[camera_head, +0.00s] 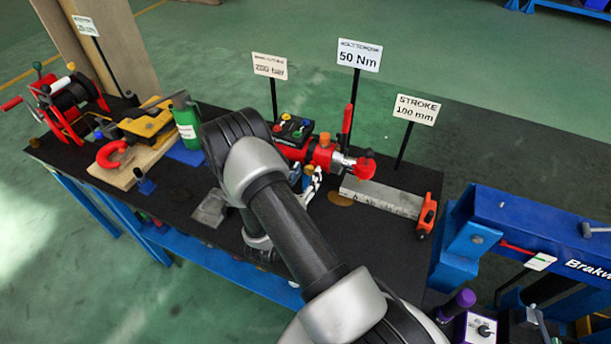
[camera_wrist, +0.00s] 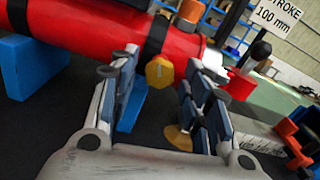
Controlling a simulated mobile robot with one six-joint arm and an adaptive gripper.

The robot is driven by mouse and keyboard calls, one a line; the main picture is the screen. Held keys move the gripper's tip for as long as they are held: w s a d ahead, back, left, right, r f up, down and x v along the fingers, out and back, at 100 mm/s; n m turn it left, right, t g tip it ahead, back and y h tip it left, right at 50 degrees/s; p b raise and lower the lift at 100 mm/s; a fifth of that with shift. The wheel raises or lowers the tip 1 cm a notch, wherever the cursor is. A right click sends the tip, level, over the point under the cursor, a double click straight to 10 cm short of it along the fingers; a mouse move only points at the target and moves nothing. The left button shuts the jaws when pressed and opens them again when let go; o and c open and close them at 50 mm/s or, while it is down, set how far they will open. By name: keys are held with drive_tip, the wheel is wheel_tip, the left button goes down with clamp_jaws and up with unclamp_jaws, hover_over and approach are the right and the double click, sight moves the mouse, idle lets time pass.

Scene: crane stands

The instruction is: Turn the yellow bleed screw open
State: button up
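The yellow bleed screw (camera_wrist: 159,72) is a faceted knob with a slot mark on the side of the red cylinder (camera_wrist: 90,30). In the wrist view my gripper (camera_wrist: 161,80) is open, with one finger to the left of the screw and one to the right. The screw shows in the gap, and I cannot tell whether either pad touches it. In the head view the red cylinder (camera_head: 322,156) lies on the black bench, and my gripper (camera_head: 313,184) is at its near side, partly hidden by my arm. The screw is hard to make out there.
Blue supports (camera_wrist: 30,66) hold the cylinder. A brass disc (camera_head: 340,198) and a steel ruler block (camera_head: 382,196) with an orange end piece (camera_head: 427,214) lie to the right. A red lever (camera_head: 347,118) and sign posts stand behind. A green bottle (camera_head: 186,125) stands left.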

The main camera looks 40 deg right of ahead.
drive_tip(key=v, duration=1.2)
drive_tip(key=s+a+m+p, duration=0.2)
drive_tip(key=s+a+m, duration=0.15)
drive_tip(key=m, duration=0.25)
drive_tip(key=x, duration=0.6)
drive_tip(key=b+x, duration=0.1)
drive_tip(key=x, duration=0.4)
drive_tip(key=w+b+x, duration=0.1)
drive_tip(key=x, duration=0.5)
drive_tip(key=shift+w, duration=0.1)
drive_tip(key=shift+c, duration=0.5)
